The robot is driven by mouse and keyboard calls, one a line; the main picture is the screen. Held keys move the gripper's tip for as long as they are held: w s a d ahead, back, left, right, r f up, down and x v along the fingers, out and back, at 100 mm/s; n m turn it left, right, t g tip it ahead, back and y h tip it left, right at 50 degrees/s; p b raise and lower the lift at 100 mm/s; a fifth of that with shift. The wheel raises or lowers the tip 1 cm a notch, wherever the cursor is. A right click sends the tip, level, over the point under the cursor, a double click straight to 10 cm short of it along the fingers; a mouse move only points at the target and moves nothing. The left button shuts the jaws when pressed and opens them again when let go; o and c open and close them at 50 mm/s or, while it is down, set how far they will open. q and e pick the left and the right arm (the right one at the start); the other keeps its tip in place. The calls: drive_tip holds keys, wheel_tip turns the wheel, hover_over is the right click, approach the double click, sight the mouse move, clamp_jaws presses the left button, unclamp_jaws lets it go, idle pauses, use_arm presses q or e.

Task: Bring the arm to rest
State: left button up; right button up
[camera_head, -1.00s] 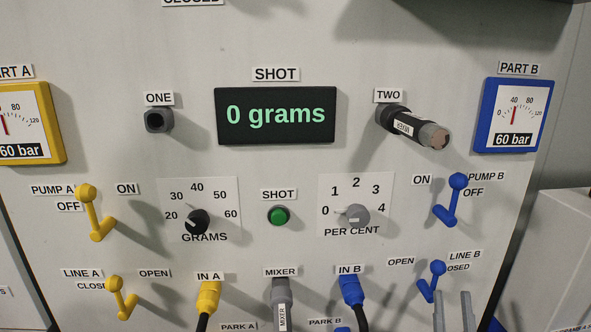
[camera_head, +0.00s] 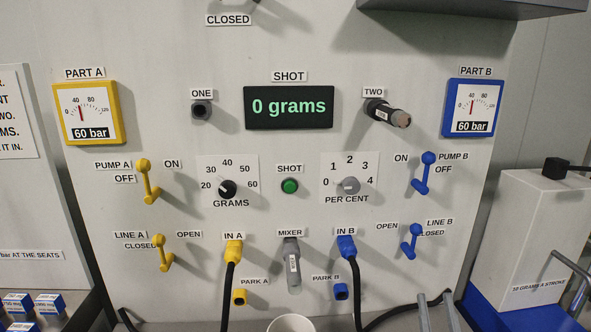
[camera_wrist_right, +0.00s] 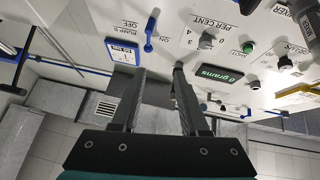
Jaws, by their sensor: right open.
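My right gripper (camera_head: 436,300) shows only as two grey fingers at the bottom edge of the head view, to the right of the middle. Its fingers are apart with nothing between them; the right wrist view also shows the open, empty gripper (camera_wrist_right: 160,72). It is in front of the metering panel (camera_head: 390,215), below the blue LINE B lever (camera_head: 412,242), and touches nothing that I can see. The rest of the right arm is hidden in the head view. My left gripper is not in view.
The display (camera_head: 288,107) reads 0 grams. A dark mixer (camera_head: 388,113) sticks out from port TWO, and another mixer (camera_head: 292,265) hangs at MIXER. A white cup (camera_head: 291,324) stands at the bottom. A white box (camera_head: 540,240) is at right.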

drive_tip(key=s+a+f+n+g+y, duration=0.1)
drive_tip(key=s+a+f+g, duration=0.1)
drive_tip(key=a+f+g, duration=0.3)
drive_tip(key=s+a+f+n+g+y, duration=0.1)
drive_tip(key=s+a+f+g+y, duration=0.2)
drive_tip(key=f+g, duration=0.4)
drive_tip(key=s+f+g+h, duration=0.35)
drive_tip(key=s+g, duration=0.65)
drive_tip(key=s, duration=0.9)
wheel_tip(320, 180, down, 26)
drive_tip(key=s+f+b, duration=0.1)
drive_tip(key=s+b, duration=0.1)
drive_tip(key=b, duration=0.3)
use_arm(q)
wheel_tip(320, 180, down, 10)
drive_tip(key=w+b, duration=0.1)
drive_tip(key=b, duration=0.4)
use_arm(e)
drive_tip(key=s+d+f+g, duration=0.2)
drive_tip(key=s+f, duration=1.3)
drive_tip(key=f, duration=0.3)
drive_tip(key=shift+s+f, duration=0.2)
drive_tip(key=shift+f, duration=0.2)
